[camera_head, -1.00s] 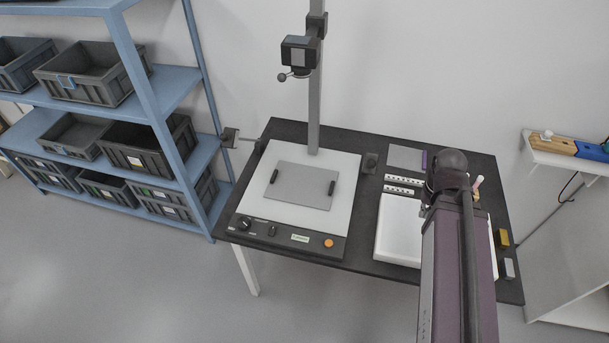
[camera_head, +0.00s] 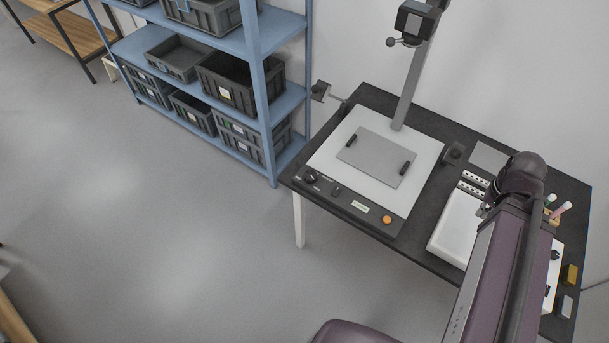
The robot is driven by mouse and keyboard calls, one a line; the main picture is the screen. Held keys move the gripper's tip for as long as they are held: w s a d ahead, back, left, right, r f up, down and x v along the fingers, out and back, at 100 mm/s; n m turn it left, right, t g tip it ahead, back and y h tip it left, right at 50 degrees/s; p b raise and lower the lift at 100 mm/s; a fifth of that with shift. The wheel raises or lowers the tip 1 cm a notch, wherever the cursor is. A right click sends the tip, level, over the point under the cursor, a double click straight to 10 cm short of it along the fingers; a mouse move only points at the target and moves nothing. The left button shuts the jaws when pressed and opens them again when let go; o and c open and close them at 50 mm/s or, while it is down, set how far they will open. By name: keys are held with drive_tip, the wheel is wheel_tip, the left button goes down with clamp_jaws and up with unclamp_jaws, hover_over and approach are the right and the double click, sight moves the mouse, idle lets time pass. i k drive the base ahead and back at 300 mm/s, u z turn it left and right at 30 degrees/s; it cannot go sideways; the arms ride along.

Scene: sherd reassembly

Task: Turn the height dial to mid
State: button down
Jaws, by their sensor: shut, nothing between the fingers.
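A copy stand with a white base (camera_head: 326,158) stands on the dark table. Its dark front panel (camera_head: 347,201) carries a round black dial (camera_head: 310,177) at the left end, with small lettering beside it too small to read. I cannot tell from the lettering that this is the height dial, nor which setting it points to. A small black switch (camera_head: 336,190), a pale label (camera_head: 360,206) and an orange button (camera_head: 387,219) are further right on the panel. The camera head (camera_head: 415,20) sits high on the grey column (camera_head: 413,85). My gripper is not in view; only my purple arm shows, at the right.
A grey plate (camera_head: 377,155) with two black bars lies on the base. A white tray (camera_head: 456,228) and yellow and grey blocks are on the table (camera_head: 465,140) at the right. A blue shelf (camera_head: 262,90) with grey bins stands left. The floor (camera_head: 150,220) in front is clear.

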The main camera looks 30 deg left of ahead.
sight(310, 176)
drive_tip(key=u, duration=1.35)
drive_tip(key=k, duration=0.9)
drive_tip(key=i, duration=0.9)
drive_tip(key=u, duration=0.05)
